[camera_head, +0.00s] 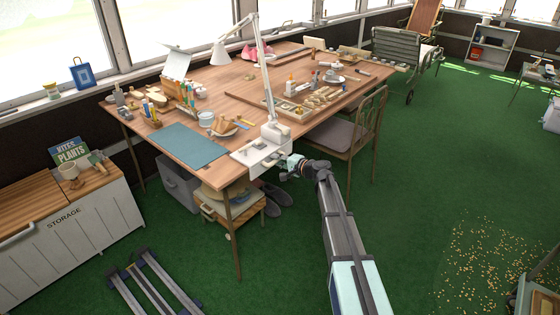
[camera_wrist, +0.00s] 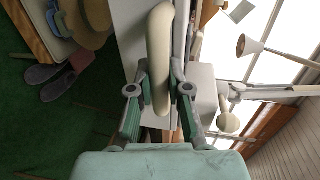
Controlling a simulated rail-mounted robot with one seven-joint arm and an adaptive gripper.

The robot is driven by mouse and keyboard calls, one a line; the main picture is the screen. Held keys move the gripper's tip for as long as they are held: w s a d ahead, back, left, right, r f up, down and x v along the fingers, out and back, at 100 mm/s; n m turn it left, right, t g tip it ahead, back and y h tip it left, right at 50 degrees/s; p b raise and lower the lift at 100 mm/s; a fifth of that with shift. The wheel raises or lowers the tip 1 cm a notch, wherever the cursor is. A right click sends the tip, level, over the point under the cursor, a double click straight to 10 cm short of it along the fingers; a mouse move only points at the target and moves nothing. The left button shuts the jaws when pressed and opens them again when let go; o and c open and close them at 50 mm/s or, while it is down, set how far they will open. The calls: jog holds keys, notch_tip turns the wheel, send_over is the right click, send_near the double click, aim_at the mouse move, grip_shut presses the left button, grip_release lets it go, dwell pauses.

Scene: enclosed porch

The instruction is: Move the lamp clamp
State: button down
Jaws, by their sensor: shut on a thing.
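The white lamp clamp (camera_head: 262,157) sits at the near right corner of the wooden desk, under the base of the white desk lamp (camera_head: 268,85). In the wrist view the lamp's shade (camera_wrist: 249,46) and arm are at the right. A pale curved handle (camera_wrist: 160,55) stands in front of the clamp's light grey body (camera_wrist: 134,35). My gripper (camera_head: 285,164) reaches the clamp from the right. In the wrist view my gripper (camera_wrist: 160,92) has its two fingers shut on the handle, one on each side. The clamp's underside is hidden.
The desk (camera_head: 240,85) holds a blue mat (camera_head: 187,146), a tray of small items and several tools. A chair (camera_head: 350,130) stands close to the right of my gripper. Dark shoes (camera_head: 277,193) lie below on the green floor.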

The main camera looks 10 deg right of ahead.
jog(key=c, duration=1.1)
grip_release()
jog(key=v, duration=1.2)
